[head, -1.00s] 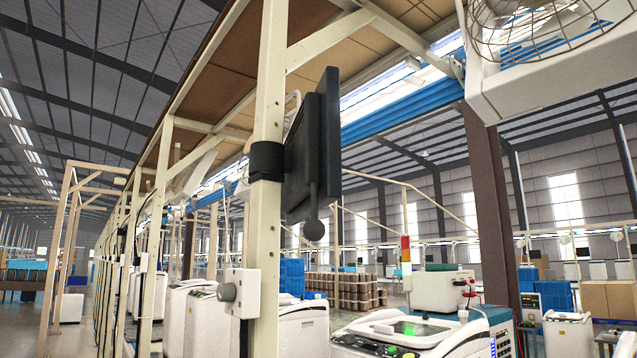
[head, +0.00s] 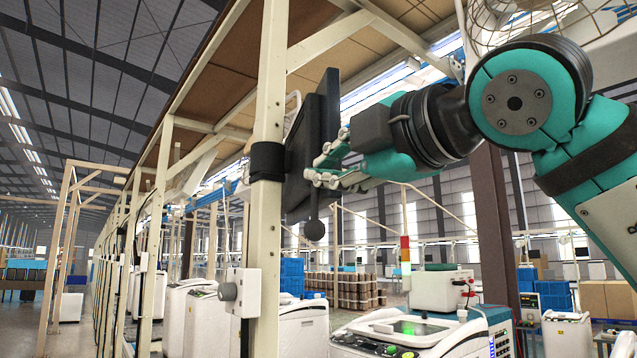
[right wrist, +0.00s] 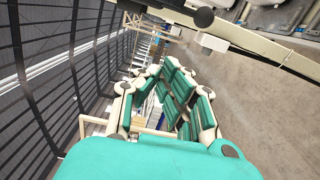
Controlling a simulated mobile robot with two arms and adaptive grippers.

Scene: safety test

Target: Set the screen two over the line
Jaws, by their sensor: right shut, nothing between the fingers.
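A black screen (head: 329,100) is fixed by a black band (head: 267,161) to a cream post (head: 267,230), seen nearly edge-on in the head view. A thin black rod with a round knob (head: 315,230) hangs below it. My right gripper (head: 328,163) comes in from the right at the screen's right side, its fingers overlapping the screen's lower part in the picture. I cannot tell whether they touch it. The fingers are shut and empty; the right wrist view shows them too (right wrist: 165,78). My left gripper is not in view. No second screen is clear.
A caged fan (head: 545,20) hangs at the upper right. White machines (head: 405,333) stand below, with a red-topped signal light (head: 405,250) behind. An open aisle runs at the left.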

